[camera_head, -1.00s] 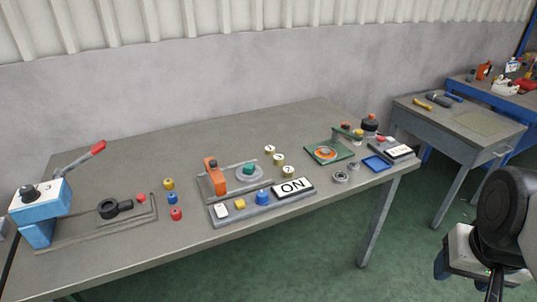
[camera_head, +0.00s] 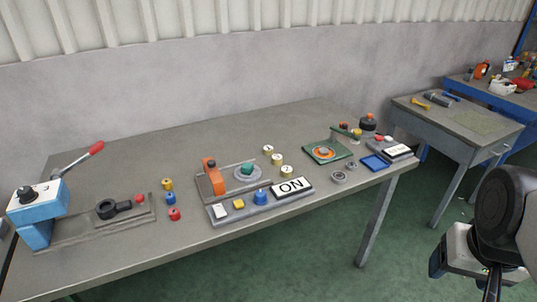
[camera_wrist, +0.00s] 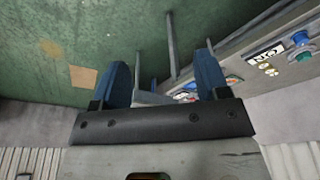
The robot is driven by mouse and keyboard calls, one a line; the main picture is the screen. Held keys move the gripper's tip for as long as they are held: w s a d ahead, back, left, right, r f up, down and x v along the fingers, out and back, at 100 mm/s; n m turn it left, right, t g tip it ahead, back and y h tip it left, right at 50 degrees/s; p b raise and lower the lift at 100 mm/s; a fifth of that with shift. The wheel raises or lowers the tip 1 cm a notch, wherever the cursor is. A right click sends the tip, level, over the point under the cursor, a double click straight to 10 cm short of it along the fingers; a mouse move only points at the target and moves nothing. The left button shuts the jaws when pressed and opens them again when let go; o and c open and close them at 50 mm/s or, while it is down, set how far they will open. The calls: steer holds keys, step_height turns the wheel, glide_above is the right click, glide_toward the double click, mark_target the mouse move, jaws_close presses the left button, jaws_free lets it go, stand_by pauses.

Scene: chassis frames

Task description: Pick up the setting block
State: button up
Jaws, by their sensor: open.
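No part is plainly marked as the setting block, and I cannot tell which it is.
A blue lever press (camera_head: 40,205) stands at the left. A side table (camera_head: 455,115) stands behind right. The bench's back middle is clear.

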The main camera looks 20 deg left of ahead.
steer(key=w+a+f+m+g+y, duration=0.2)
steer(key=w+a+m+y, duration=0.2)
steer(key=w+a, duration=0.85)
steer(key=w+a+f+m+g+y, duration=0.1)
steer(key=w+a+f+m+y, duration=0.3)
steer(key=w+a, duration=0.85)
steer(key=m+y, duration=0.6)
steer(key=m, duration=0.4)
glide_toward(250, 166)
steer(key=shift+s+a, duration=0.4)
steer(key=shift+a, duration=0.2)
steer(key=shift+w+a+f, duration=0.2)
steer(key=shift+a+f, duration=0.05)
steer(key=shift+x, duration=1.3)
